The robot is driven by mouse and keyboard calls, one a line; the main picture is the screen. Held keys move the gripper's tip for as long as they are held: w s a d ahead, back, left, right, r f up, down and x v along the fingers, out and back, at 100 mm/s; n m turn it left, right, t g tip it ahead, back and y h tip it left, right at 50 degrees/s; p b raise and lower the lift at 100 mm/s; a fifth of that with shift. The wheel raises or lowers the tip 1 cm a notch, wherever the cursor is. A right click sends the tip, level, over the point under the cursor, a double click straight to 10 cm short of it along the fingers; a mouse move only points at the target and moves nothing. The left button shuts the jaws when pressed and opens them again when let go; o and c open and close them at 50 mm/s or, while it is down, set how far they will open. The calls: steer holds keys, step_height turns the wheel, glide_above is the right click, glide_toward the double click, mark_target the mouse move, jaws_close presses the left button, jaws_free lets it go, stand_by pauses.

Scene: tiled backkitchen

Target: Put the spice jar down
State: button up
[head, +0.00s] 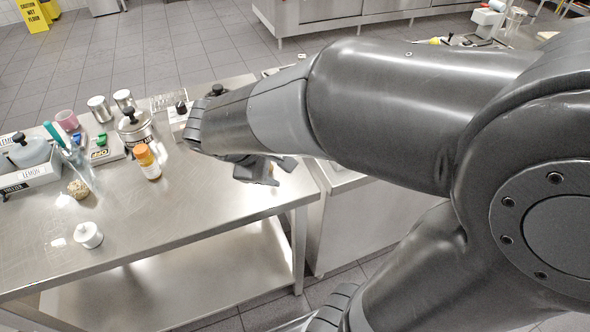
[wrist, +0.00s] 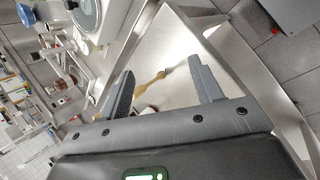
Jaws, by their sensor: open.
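A small jar with an orange cap and amber contents (head: 148,162), which looks like the spice jar, stands upright on the steel table (head: 190,215). My gripper (head: 276,173) is over the table's right end, well to the right of that jar and apart from it. In the wrist view my gripper (wrist: 160,70) has its two fingers wide apart.
A white lidded pot (head: 88,235) stands near the front edge. The front middle is clear.

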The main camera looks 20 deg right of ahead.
steer(key=s+d+r+m+t+y, duration=0.1)
steer(key=s+r+m+t+y, duration=0.1)
steer(key=s+r+m+y, duration=0.3)
steer(key=s+r+m, duration=0.1)
steer(key=s+m, duration=0.2)
steer(key=m, duration=0.1)
steer(key=shift+s+d+y, duration=0.2)
steer(key=shift+s+y, duration=0.1)
steer(key=shift+s, duration=0.05)
steer(key=shift+o, duration=0.2)
steer(key=shift+s+a+r+m+t+y, duration=0.3)
steer(key=shift+s+r+m+t, duration=0.15)
steer(key=shift+m, duration=0.25)
